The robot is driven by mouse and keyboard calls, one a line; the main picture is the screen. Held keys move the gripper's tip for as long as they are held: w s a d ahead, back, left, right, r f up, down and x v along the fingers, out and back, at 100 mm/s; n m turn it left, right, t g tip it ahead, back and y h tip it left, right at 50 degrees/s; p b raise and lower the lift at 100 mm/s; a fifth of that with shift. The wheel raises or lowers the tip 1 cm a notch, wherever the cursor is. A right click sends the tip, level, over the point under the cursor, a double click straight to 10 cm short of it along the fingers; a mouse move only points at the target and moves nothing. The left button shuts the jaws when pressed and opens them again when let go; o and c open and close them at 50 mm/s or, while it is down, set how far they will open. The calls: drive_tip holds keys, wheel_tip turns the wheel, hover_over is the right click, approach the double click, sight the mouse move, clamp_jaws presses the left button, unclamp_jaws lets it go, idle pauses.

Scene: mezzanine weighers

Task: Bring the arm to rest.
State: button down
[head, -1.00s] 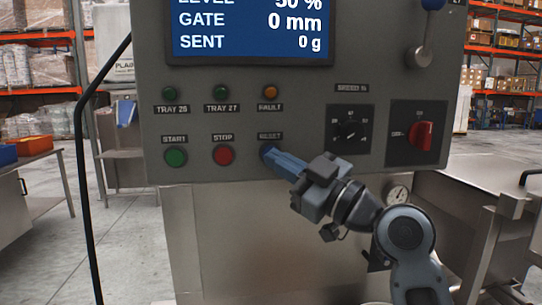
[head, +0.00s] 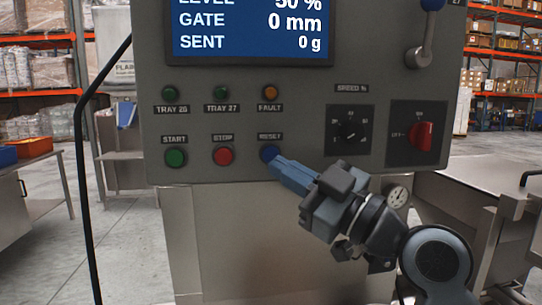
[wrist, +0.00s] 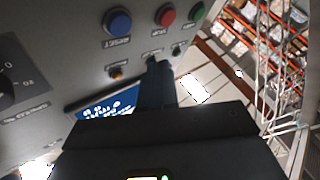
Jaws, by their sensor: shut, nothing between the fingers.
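My gripper (head: 275,163) is shut and empty, its blue-grey fingertips just below and right of the blue RESET button (head: 270,153) in the head view. The tips overlap the button's lower edge there, and I cannot tell whether they touch it. In the wrist view the fingers (wrist: 158,68) point at the panel, with the blue button (wrist: 117,21) apart from them to the upper left. My arm reaches in from the lower right of the head view.
The grey control panel (head: 205,115) carries a green START button (head: 175,157), a red STOP button (head: 223,155), a speed dial (head: 350,130), a red switch (head: 420,134) and a lever (head: 424,42). A gauge (head: 397,196) is behind my arm. A black cable (head: 83,170) hangs left.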

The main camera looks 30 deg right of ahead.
idle(0.6)
drive_tip(key=s+d+f+m+g+h, duration=0.1)
drive_tip(key=s+f+m+h, duration=0.5)
drive_tip(key=f, duration=0.6)
drive_tip(key=s+f+m+g+h, duration=0.1)
drive_tip(key=s+f+m+h, duration=0.15)
drive_tip(key=s+f, duration=0.75)
drive_tip(key=s+f+m+g, duration=0.1)
drive_tip(key=s+f, duration=0.2)
drive_tip(key=s, duration=0.8)
drive_tip(key=s+a+f+m+g, duration=0.1)
drive_tip(key=s+f, duration=0.2)
drive_tip(key=s, duration=0.8)
drive_tip(key=shift+a+f+g, duration=0.15)
drive_tip(key=shift+g, duration=0.15)
drive_tip(key=shift+s+h, duration=0.1)
drive_tip(key=shift+h, duration=0.15)
